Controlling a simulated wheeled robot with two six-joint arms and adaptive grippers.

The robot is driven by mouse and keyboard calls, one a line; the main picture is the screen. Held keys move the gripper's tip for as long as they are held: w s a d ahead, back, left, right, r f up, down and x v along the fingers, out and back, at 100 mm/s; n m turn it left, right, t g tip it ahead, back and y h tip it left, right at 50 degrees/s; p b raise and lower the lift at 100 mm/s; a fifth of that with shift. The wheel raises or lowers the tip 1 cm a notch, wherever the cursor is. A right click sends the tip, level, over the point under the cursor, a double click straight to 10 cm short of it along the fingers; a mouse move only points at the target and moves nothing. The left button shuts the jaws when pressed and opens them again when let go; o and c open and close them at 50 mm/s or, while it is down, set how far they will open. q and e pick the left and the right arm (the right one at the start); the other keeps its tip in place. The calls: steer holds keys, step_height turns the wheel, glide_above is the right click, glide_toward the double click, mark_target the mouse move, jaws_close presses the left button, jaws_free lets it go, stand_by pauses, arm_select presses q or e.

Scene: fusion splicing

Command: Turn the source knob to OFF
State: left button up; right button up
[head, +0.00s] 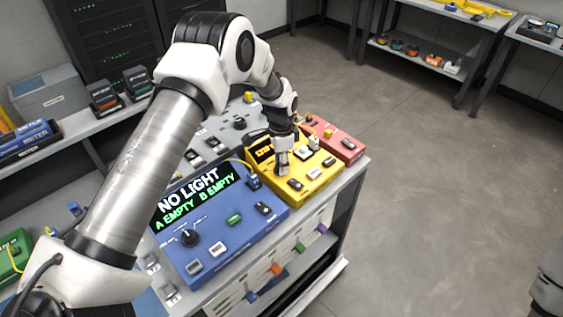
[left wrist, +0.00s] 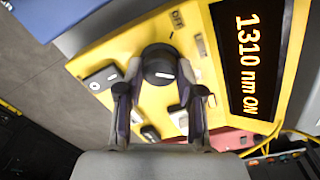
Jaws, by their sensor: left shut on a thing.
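The yellow source box (head: 318,187) sits on the bench, and its face fills much of the left wrist view (left wrist: 115,50). Its display (left wrist: 252,60) reads "1310 nm ON" in orange. The black source knob (left wrist: 160,66) has a white mark and stands between the fingers of my left gripper (left wrist: 161,72), which is shut on it. An OFF label (left wrist: 178,19) is printed above the knob in that view.
A blue unit (head: 225,235) reading "NO LIGHT, A EMPTY B EMPTY" stands in front of the yellow box. A red box (head: 346,147) is just behind it. Coloured tabs hang on the bench front. Open floor (head: 430,200) lies to the right.

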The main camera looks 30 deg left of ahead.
arm_select(q)
steer(key=n, duration=0.4)
steer(key=n+p, duration=0.1)
steer(key=n, duration=0.7)
steer(key=shift+a+r+p, duration=0.1)
steer(key=shift+p, duration=0.2)
steer(key=shift+n+p, duration=0.3)
steer(key=shift+n, duration=1.9)
steer(key=o, duration=1.2)
steer(key=shift+c, duration=0.2)
